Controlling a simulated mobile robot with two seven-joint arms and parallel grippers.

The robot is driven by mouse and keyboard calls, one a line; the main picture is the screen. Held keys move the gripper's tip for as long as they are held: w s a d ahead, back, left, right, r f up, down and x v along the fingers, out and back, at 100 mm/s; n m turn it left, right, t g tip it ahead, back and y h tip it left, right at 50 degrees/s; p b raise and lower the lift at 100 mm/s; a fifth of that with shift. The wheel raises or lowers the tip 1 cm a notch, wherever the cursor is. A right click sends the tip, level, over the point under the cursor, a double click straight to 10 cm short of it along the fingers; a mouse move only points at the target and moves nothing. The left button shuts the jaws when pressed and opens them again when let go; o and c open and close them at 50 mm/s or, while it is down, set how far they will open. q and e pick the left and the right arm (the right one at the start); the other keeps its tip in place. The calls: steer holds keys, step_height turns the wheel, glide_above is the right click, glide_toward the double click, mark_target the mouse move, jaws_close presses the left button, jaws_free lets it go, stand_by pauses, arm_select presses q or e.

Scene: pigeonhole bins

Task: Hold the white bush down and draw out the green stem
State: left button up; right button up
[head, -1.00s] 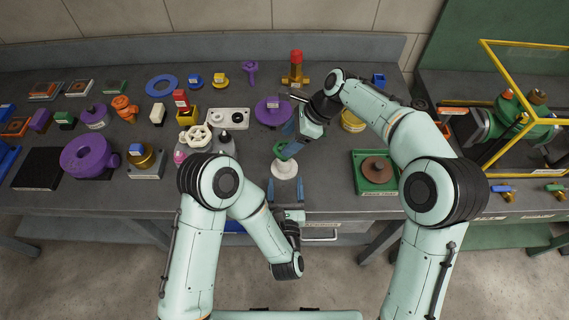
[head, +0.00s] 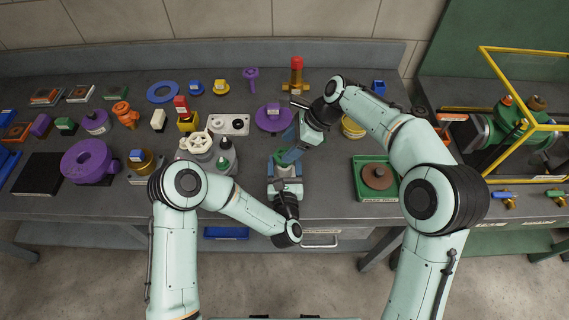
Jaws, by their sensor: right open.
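The white bush (head: 286,171) stands on the bench near its front edge, at the middle of the head view. The green stem (head: 281,157) shows at its top, partly hidden by my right gripper. My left gripper (head: 285,168) comes from the front, with a finger on each side of the bush. Whether its fingers press on the bush I cannot tell, and its hand hides the bush's lower part. My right gripper (head: 287,154) is open, tilted down from the upper right, with its blue fingers at the green stem. Its exact contact with the stem is hidden.
A green tray with a brown disc (head: 376,199) lies to the right. A purple flanged part (head: 271,119) is behind. Many coloured parts fill the bench's left side.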

arm_select(q)
steer(key=shift+c, duration=0.3)
steer(key=c, duration=1.2)
steer(key=shift+f, duration=0.2)
arm_select(e)
steer(key=shift+s+f, duration=0.15)
steer(key=shift+f, duration=0.1)
arm_select(q)
steer(key=o, duration=0.5)
steer(key=c, duration=0.4)
arm_select(e)
steer(key=o, duration=0.4)
